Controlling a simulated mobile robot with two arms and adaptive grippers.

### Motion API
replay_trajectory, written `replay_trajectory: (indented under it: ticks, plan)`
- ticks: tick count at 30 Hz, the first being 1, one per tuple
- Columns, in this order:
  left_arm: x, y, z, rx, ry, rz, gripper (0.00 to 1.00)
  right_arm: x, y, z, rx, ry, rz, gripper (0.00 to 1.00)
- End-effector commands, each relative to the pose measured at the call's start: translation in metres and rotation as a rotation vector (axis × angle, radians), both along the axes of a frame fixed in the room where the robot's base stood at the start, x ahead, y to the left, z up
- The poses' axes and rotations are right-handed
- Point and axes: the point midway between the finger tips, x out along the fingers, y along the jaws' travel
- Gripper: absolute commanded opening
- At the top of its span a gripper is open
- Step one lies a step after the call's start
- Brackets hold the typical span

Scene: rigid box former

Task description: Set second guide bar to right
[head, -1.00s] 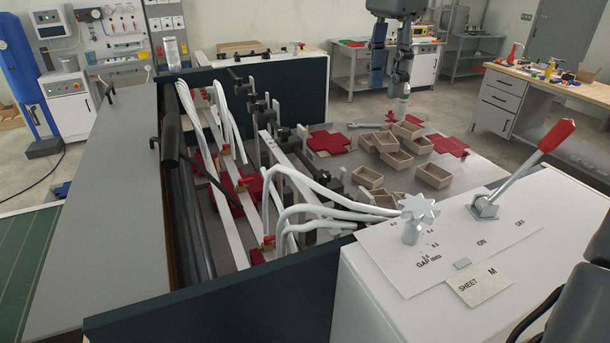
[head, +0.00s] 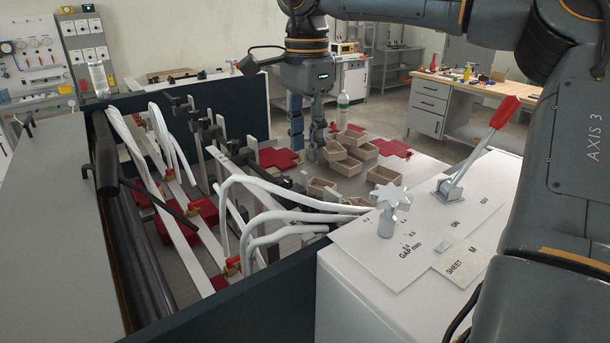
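The box former is open at the left, with long pale bars inside it. One bar (head: 172,205) carries white hoses and red-and-brass fittings. Another pale bar (head: 229,188) runs to its right, near black clamps (head: 205,130). I cannot tell which of these is the second guide bar. My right gripper (head: 306,150) points down above the outfeed table, left of the small boxes. Its two fingers are apart, with nothing seen between them. The fingertips are far from the hosed bar. My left gripper is out of view.
Several small open boxes (head: 324,188) and red sheets (head: 280,158) lie on the outfeed table. A bottle (head: 343,108) stands behind them. A white cabinet with a star knob (head: 388,208) and a red-handled lever (head: 480,150) stands at front right. White hoses (head: 265,240) arch over the bars.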

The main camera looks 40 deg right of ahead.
Motion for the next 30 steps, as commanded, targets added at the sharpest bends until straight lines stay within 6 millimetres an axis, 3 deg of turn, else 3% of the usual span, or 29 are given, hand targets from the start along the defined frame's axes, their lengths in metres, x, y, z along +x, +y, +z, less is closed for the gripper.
replay_trajectory:
  ticks: [6, 10, 15, 23, 24, 29, 30]
  plan:
    - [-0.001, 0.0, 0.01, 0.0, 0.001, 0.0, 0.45, -0.001, 0.0, -0.043, 0.001, 0.003, 0.002, 0.36]
    - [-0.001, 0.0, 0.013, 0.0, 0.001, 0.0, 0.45, 0.0, 0.0, -0.06, -0.001, 0.003, 0.0, 0.36]
    - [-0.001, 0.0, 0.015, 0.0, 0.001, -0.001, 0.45, 0.0, 0.0, -0.072, -0.001, 0.0, 0.0, 0.36]
    - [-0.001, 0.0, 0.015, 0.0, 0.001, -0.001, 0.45, 0.0, 0.0, -0.074, 0.0, -0.001, 0.0, 0.36]
    - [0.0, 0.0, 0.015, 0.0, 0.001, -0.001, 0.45, 0.0, 0.0, -0.074, -0.001, -0.001, 0.0, 0.34]
    - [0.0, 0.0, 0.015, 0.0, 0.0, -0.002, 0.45, 0.0, 0.0, -0.074, -0.001, -0.001, 0.0, 0.01]
    - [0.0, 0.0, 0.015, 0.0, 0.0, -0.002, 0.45, 0.0, 0.0, -0.074, -0.001, -0.001, 0.0, 0.0]
